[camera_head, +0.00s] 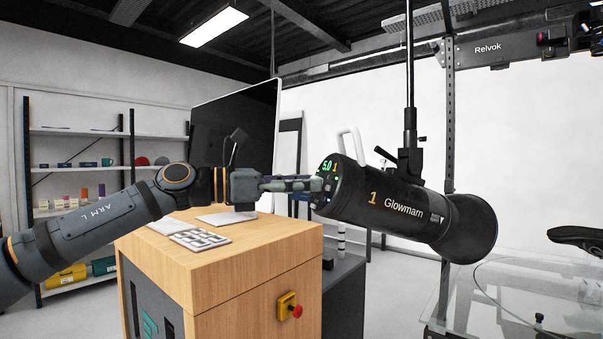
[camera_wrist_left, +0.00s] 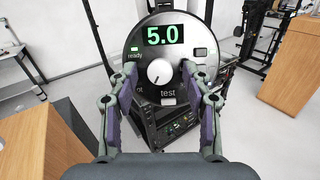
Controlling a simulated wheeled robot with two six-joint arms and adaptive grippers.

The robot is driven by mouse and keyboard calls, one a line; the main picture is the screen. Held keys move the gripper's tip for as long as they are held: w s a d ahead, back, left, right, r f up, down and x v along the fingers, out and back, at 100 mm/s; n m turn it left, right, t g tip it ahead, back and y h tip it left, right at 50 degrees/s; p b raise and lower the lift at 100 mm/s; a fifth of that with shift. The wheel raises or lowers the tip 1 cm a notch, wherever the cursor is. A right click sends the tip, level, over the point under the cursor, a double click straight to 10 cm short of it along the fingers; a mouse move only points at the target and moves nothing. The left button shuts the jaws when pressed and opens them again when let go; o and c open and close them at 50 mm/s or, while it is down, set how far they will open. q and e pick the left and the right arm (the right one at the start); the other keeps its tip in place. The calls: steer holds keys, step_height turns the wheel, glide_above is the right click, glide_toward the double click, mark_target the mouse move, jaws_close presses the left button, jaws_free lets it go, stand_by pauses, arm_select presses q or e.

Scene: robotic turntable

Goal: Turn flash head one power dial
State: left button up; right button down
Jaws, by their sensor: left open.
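The flash head (camera_head: 385,200) is a black cylinder marked "1 Glowmarn", hung from a black pole. Its round rear panel (camera_wrist_left: 203,37) faces my left gripper and shows a green "5.0", a "ready" label and a "test" label. The power dial (camera_wrist_left: 159,72) is a round pale knob with a dark pointer mark, low in the middle of the panel. My left gripper (camera_head: 318,184) is at the rear panel. In the left wrist view its two fingers (camera_wrist_left: 160,78) are open, one on each side of the dial. Contact with the dial cannot be told. My right gripper is not in view.
A wooden cabinet (camera_head: 245,262) with a red button (camera_head: 297,311) stands below my left arm. A keyboard (camera_head: 199,239) and large monitor (camera_head: 208,130) are on it. A glass table (camera_head: 500,290) stands at the lower right.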

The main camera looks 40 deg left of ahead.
arm_select(q)
jaws_close()
steer(key=shift+f+n+b, duration=0.1)
steer(key=shift+n+b, duration=0.2)
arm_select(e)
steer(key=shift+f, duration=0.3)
arm_select(q)
steer(key=shift+s+d+r+n+t+y+b, duration=0.15)
steer(key=shift+n+y+b, duration=0.65)
steer(key=shift+n, duration=1.45)
steer(key=shift+w+d+n+t+y+b, duration=0.15)
steer(key=shift+n+y+b, duration=0.6)
steer(key=shift+n, duration=1.45)
steer(key=shift+s+r+n+t+y+b, duration=0.15)
steer(key=shift+n+y+b, duration=0.65)
steer(key=shift+n, duration=1.45)
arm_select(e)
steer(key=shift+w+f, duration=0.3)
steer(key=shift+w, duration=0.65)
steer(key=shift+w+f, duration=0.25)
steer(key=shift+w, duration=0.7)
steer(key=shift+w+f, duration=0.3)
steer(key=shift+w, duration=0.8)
